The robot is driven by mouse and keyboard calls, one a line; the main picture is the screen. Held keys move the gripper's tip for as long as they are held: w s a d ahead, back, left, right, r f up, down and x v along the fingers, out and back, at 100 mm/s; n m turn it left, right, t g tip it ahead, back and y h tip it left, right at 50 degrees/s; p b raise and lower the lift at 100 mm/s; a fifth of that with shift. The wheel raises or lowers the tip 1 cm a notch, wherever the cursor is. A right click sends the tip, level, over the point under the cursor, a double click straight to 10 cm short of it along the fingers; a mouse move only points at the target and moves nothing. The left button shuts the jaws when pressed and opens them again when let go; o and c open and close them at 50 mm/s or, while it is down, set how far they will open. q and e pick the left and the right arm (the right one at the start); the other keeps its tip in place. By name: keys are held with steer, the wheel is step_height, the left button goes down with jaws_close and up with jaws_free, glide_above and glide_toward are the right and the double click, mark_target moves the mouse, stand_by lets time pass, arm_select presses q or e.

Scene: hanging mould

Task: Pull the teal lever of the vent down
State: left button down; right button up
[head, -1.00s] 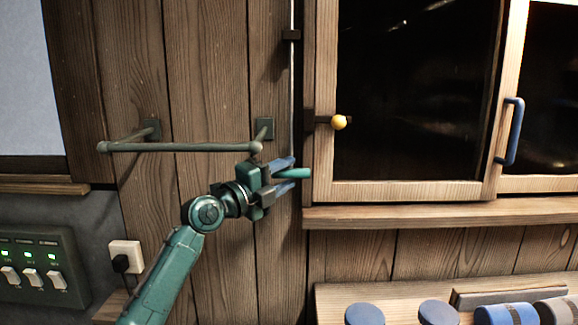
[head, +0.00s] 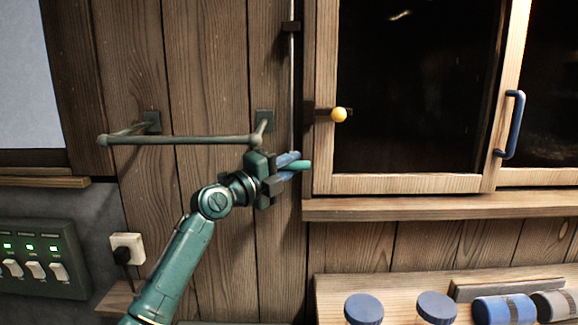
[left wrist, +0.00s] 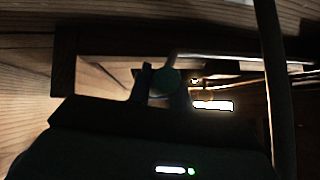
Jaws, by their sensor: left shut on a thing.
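The teal lever (head: 304,165) sticks out to the right at the foot of a thin vertical rod (head: 292,85), beside the window frame. My left gripper (head: 291,166) has its blue fingers closed around the lever, with the teal tip showing past them. In the left wrist view the lever's dark round end (left wrist: 164,82) sits between the two fingers (left wrist: 162,92). The vent itself is not in view. My right gripper is not in view.
A shelf with jars (head: 437,306) is below.

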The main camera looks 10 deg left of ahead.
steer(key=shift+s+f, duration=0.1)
arm_select(q)
steer(key=shift+f+b, duration=0.35)
steer(key=shift+b, duration=0.05)
step_height(320, 180, down, 3)
steer(key=b, duration=0.4)
steer(key=shift+f, duration=0.15)
steer(key=shift+f+b, duration=0.5)
steer(key=shift+b, duration=0.15)
steer(key=shift+r, duration=0.1)
steer(key=c, duration=1.3)
jaws_free()
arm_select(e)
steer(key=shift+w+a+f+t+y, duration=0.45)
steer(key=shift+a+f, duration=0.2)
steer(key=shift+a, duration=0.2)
